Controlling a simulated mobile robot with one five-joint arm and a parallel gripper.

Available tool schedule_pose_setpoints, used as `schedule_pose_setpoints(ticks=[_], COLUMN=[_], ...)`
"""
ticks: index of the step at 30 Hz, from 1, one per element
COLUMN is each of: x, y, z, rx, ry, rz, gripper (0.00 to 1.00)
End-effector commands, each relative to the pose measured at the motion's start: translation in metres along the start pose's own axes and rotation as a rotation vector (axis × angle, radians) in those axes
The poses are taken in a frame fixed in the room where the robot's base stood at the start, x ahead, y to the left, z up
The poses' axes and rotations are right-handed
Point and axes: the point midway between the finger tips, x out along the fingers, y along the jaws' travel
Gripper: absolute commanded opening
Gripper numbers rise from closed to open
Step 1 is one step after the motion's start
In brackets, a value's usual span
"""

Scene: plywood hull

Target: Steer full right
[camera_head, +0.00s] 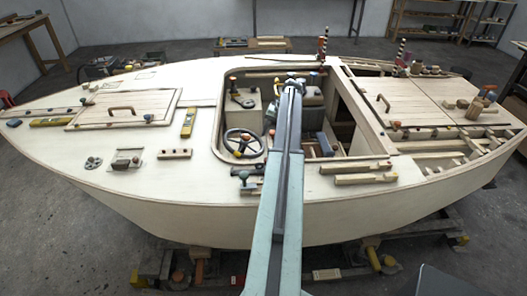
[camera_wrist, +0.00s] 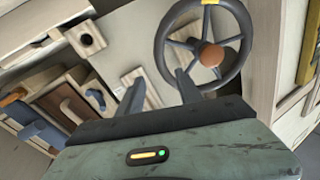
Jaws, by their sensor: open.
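The steering wheel (camera_head: 231,144) is dark grey and sits in the cockpit opening at its left side, left of my arm in the head view. In the wrist view the steering wheel (camera_wrist: 161,48) is at the upper right, with an orange-brown hub knob and a yellow mark on the top of its rim. My gripper (camera_wrist: 161,82) is open, with two dark fingers apart and nothing seen between them. The right finger overlaps the wheel's lower left in the picture; I cannot tell whether it touches. In the head view the fingers are not clear at the arm's far end.
The pale plywood hull (camera_head: 190,210) surrounds the cockpit. A lever box (camera_head: 243,95) stands behind the wheel. Wooden strips (camera_head: 365,179) lie on the deck right of my arm. In the wrist view, wooden compartments with coloured pieces (camera_wrist: 38,130) fill the left.

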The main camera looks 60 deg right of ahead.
Motion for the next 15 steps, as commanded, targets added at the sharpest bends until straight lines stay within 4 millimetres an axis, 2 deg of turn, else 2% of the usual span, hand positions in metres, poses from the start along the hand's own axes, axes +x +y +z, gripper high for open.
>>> schedule_pose_setpoints(ticks=[5, 15], x=[0.012, 0.071], y=[0.0, 0.0], z=[0.001, 0.001], rx=[-0.002, -0.004], ry=[0.0, -0.001], rz=[0.001, 0.001], gripper=[0.42, 0.42])
